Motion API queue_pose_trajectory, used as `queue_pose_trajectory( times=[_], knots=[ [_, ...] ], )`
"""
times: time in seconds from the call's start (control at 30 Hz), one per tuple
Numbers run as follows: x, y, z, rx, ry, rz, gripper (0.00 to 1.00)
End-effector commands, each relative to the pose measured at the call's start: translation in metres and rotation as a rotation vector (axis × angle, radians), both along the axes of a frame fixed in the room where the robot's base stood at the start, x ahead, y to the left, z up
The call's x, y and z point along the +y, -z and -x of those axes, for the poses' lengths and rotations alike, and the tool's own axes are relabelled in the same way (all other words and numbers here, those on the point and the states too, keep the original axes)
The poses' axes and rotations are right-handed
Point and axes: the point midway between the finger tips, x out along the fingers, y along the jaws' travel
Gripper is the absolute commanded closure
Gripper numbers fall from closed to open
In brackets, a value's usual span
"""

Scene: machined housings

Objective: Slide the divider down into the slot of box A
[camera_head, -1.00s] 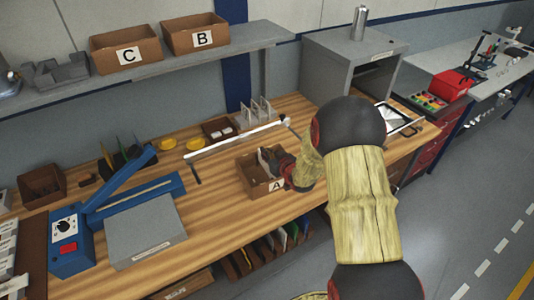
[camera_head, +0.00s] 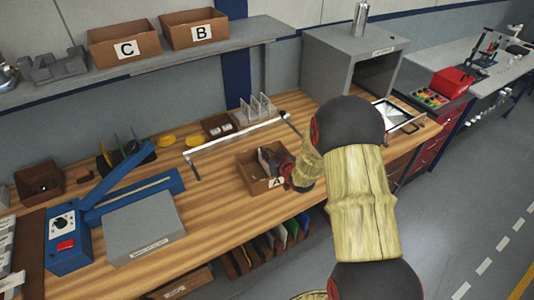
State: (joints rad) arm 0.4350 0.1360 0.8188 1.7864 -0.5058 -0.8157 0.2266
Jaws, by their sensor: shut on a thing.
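Box A (camera_head: 249,173) is a brown open box with a white label, on the wooden bench left of my arm. My gripper (camera_head: 272,161) is at the right side of the box, with its fingers over the opening. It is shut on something. The divider cannot be made out clearly, because the fingers and wrist cover that part of the box. The slot is also hidden.
Boxes C (camera_head: 124,41) and B (camera_head: 195,31) stand on the grey shelf above. A white bar (camera_head: 235,136) lies behind box A, near a rack (camera_head: 256,109). A blue sealer (camera_head: 70,240) and a grey block (camera_head: 145,234) are on the left. Bare bench lies left of box A.

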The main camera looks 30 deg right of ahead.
Motion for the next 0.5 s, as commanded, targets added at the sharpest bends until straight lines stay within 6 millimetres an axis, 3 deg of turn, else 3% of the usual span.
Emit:
queue_pose_trajectory(
  times=[0.3, 0.33, 0.5],
  knots=[
    [-0.0001, 0.0078, -0.0001, 0.000, 0.000, 0.000, 1.00],
    [-0.0001, 0.0073, -0.0002, -0.001, 0.000, 0.000, 0.92],
    [-0.0001, 0.0068, -0.0001, 0.000, 0.000, 0.000, 0.83]
  ],
)
